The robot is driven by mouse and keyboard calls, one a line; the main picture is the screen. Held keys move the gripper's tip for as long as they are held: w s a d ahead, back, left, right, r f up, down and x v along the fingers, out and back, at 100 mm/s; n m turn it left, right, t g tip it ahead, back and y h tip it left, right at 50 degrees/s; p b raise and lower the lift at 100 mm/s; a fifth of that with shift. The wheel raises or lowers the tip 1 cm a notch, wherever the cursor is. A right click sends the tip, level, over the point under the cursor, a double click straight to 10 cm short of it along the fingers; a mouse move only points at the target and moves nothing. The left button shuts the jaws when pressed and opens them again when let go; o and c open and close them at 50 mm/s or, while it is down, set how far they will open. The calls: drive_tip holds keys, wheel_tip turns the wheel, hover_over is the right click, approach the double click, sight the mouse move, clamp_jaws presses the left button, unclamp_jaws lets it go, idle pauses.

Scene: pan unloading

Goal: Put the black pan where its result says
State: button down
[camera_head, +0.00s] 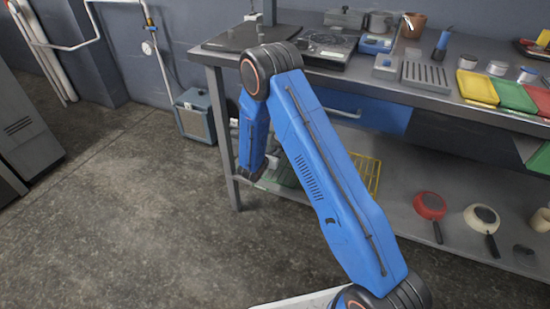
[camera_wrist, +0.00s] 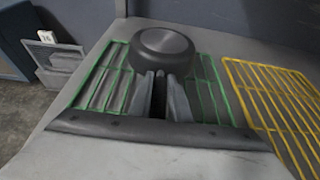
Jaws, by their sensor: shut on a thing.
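The black pan (camera_wrist: 165,52) is at the top middle of the wrist view, a round dark body with a grey disc facing up. It is over the green wire rack (camera_wrist: 105,88); I cannot tell if it rests on it or hangs just above. My gripper (camera_wrist: 160,92) is shut on the pan's handle, which is mostly hidden between the fingers. In the head view the green rack (camera_head: 284,174) lies on the lower shelf, partly behind my arm, and the pan is hidden.
A yellow wire rack (camera_wrist: 268,95) lies right of the green one. A red pan (camera_head: 430,205) and a cream pan (camera_head: 482,217) lie further right on the lower shelf (camera_head: 400,235). The crowded worktop (camera_head: 430,100) is above. A grey-blue box (camera_head: 194,115) stands on the floor left.

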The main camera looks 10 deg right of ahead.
wheel_tip(320, 180, down, 3)
drive_tip(key=shift+f, duration=0.2)
drive_tip(key=shift+f, duration=0.4)
